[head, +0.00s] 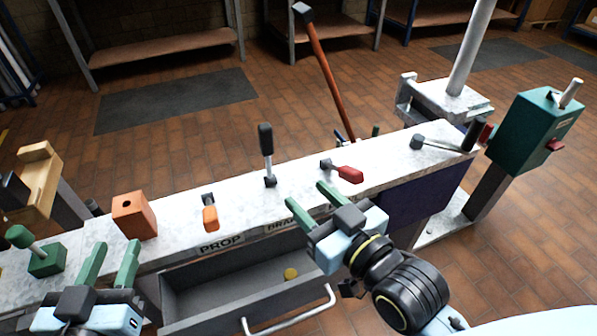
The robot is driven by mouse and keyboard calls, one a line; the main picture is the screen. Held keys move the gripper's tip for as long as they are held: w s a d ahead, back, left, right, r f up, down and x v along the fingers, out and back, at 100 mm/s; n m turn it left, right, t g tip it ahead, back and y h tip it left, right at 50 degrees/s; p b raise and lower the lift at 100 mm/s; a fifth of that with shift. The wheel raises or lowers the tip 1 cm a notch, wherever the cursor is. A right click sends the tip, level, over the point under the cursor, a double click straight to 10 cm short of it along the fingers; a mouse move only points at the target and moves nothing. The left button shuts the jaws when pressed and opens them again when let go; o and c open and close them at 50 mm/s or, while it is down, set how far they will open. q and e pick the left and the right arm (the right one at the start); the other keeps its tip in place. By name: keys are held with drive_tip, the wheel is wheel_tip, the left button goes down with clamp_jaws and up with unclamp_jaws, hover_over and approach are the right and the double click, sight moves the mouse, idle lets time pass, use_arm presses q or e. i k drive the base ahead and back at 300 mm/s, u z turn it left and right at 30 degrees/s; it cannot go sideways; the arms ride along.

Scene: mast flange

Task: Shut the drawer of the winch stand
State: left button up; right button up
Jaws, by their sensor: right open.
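The drawer (205,284) stands open below the front edge of the long pale-topped stand (240,190). Its dark grey inside shows, with a round yellow thing (291,273) in it. A light bar handle (295,321) runs along the drawer's front. My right gripper (309,200) is open and empty, above the stand's front edge by the labels, and its wrist hides the drawer's right end. My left gripper (112,264) is open and empty at the lower left, left of the drawer, its fingers pointing toward the stand.
On the stand are an orange block (134,216), an orange-handled lever (210,216), an upright black lever (267,155), a red-handled lever (347,173) and a green knobbed block (45,259). A green box (535,130) stands on a post at the right.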

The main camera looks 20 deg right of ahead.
sight(238, 289)
drive_tip(key=k, duration=1)
